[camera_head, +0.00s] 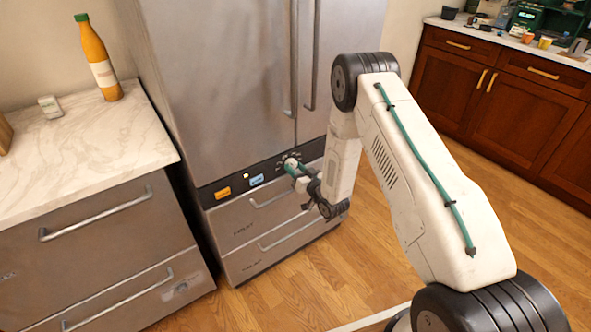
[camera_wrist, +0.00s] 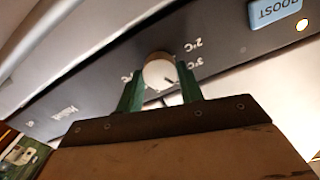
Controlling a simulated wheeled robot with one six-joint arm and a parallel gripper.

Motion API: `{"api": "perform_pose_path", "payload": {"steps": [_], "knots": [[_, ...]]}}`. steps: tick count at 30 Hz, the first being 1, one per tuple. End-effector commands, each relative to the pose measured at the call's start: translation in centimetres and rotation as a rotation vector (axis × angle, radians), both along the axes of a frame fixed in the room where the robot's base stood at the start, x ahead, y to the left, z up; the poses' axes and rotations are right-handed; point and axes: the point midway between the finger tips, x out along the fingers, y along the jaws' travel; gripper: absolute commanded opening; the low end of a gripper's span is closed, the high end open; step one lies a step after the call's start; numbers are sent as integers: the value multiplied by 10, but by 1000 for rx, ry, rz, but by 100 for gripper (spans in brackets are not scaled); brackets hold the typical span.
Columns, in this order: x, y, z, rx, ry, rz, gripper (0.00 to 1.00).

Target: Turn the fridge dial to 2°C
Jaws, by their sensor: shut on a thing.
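The fridge dial is a round white knob (camera_wrist: 158,70) on the fridge's dark control strip. In the wrist view my gripper (camera_wrist: 160,84) has its green fingers on either side of the knob, shut on it. A short dark mark shows on the knob's lower right. The printed labels 2°C (camera_wrist: 193,46) and 3°C (camera_wrist: 195,63) stand to the right of the knob, and a partly hidden °C label shows to its left. In the head view my gripper (camera_head: 292,168) meets the strip at the dial (camera_head: 290,162), which is mostly hidden there.
The strip also carries an orange button (camera_head: 223,193) and a blue button (camera_head: 257,180); the blue one reads BOOST in the wrist view (camera_wrist: 275,10), with a small lit lamp near it. Drawer handles (camera_head: 272,200) protrude below. A marble counter (camera_head: 75,150) with an orange bottle (camera_head: 97,58) stands left.

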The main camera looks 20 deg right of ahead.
Motion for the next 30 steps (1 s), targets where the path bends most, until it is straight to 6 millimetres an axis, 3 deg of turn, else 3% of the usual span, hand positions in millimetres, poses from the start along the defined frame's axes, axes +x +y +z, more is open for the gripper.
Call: {"api": "perform_pose_path", "payload": {"steps": [30], "knots": [[0,0,1,-892,-292,0,14]]}}
